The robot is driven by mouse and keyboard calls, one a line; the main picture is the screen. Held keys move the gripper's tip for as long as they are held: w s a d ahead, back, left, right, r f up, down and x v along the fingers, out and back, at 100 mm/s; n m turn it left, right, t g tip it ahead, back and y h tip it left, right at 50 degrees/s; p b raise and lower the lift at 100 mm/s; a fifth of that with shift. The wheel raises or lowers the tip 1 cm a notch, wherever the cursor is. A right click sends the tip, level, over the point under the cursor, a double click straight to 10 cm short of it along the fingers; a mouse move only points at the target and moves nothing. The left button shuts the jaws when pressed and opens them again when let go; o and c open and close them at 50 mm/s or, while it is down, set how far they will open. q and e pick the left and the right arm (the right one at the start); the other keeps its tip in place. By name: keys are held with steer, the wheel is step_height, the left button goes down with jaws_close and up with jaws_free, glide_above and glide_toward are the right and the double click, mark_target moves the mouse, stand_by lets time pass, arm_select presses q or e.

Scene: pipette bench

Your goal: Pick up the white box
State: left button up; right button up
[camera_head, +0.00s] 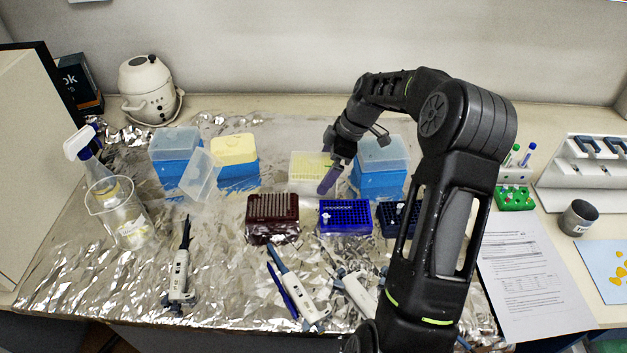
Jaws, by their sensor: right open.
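A low white box (303,184) with a pale yellow top stands on the foil-covered bench, between the blue boxes at the back. My right gripper (327,178) comes down from the right at the box's right side and hides part of it. The gripper is open, and no object shows between its fingers. I cannot tell whether its fingers touch the box. My left gripper is not in view.
A blue box with a clear lid (381,181) stands just right of the gripper. A dark red rack (272,232) and a blue rack (345,230) stand in front. Several pipettes, including one at the left (180,277), lie nearer. A beaker (125,218) stands at left.

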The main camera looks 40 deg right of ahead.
steer(key=x, duration=0.3)
steer(key=shift+b, duration=0.35)
steer(key=c, duration=1.5)
